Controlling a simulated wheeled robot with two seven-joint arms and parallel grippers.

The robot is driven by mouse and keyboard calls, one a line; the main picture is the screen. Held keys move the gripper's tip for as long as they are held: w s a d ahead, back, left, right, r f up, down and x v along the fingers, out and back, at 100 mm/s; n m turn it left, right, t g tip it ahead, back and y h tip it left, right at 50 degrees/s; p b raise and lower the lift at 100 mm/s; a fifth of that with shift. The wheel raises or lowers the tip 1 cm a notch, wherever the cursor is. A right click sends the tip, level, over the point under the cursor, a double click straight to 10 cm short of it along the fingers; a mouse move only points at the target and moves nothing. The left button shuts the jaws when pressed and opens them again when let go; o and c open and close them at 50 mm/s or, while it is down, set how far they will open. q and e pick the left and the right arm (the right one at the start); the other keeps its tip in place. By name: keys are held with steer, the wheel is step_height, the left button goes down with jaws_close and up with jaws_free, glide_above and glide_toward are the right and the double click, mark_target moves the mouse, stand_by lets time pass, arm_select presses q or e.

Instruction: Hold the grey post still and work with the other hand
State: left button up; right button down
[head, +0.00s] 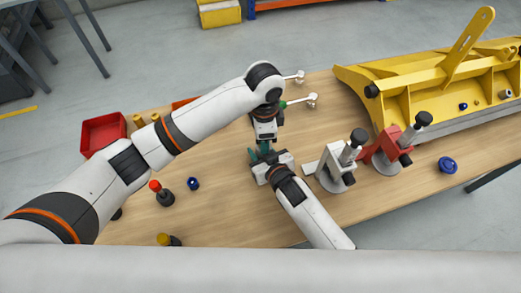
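My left gripper (264,138) points down over the middle of the table. My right gripper (268,160) comes in from below and almost meets it. A small teal part (263,147) shows between the two grippers; I cannot tell whether it is a held thing or finger pads. The fingertips of both are too small and covered to read. A grey upright post-like fixture (349,152) with a black knob stands on a round base to the right, apart from both grippers. I cannot tell whether this is the grey post or whether another is hidden between the grippers.
A red fixture (385,152) stands beside the grey one, near a large yellow metal carrier (405,95). A red bin (103,132), a red-topped item (160,191) and blue rings (447,165) lie around.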

arm_select(q)
steer(key=c, duration=0.8)
steer(key=m, duration=0.6)
steer(key=shift+m, duration=0.4)
steer(key=m, duration=0.3)
steer(key=m, duration=0.4)
steer(key=shift+w+m, duration=0.1)
steer(key=shift+m, duration=0.3)
steer(key=m, duration=0.4)
steer(key=shift+m, duration=0.5)
